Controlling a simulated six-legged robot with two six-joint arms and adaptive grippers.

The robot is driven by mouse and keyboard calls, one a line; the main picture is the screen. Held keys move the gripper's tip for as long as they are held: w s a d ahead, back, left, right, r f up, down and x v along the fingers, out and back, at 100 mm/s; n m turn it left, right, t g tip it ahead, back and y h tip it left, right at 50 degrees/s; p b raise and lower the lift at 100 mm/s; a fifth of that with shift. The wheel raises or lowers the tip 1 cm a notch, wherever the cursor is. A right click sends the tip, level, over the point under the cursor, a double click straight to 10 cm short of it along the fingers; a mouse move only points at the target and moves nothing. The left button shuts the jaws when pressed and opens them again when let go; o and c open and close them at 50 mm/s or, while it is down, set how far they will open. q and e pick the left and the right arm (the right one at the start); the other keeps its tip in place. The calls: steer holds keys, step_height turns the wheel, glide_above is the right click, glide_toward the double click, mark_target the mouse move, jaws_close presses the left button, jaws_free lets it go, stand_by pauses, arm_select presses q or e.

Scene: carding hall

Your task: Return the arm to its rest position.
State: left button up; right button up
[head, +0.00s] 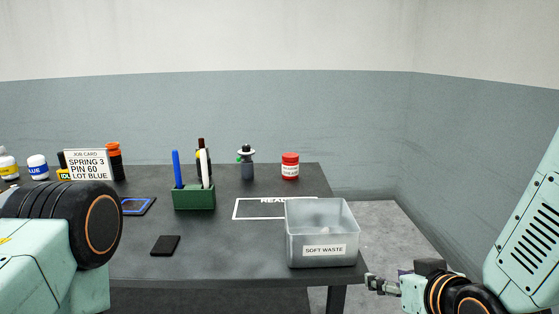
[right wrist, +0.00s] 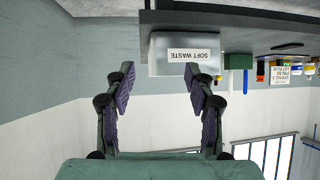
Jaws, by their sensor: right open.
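My right gripper (head: 374,284) is at the lower right of the head view, just off the table's right front corner. In the right wrist view, which is upside down, its two fingers (right wrist: 158,75) stand wide apart with nothing between them. Beyond them is the clear bin labelled SOFT WASTE (right wrist: 165,56). In the head view my left arm fills the lower left corner, and its gripper does not show.
The dark table (head: 230,253) carries the SOFT WASTE bin (head: 322,249) at its right front corner, a green pen holder (head: 194,199), a black block (head: 165,245), a red jar (head: 290,166) and a job card (head: 87,164). Bare floor (head: 375,230) lies right of the table.

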steer(key=s+d+f+m+g+h, duration=0.2)
steer(key=s+f+g, duration=0.9)
steer(key=s+f, duration=1.7)
steer(key=shift+s+d, duration=0.15)
steer(key=shift+s, duration=0.65)
steer(key=shift+w+f, duration=0.1)
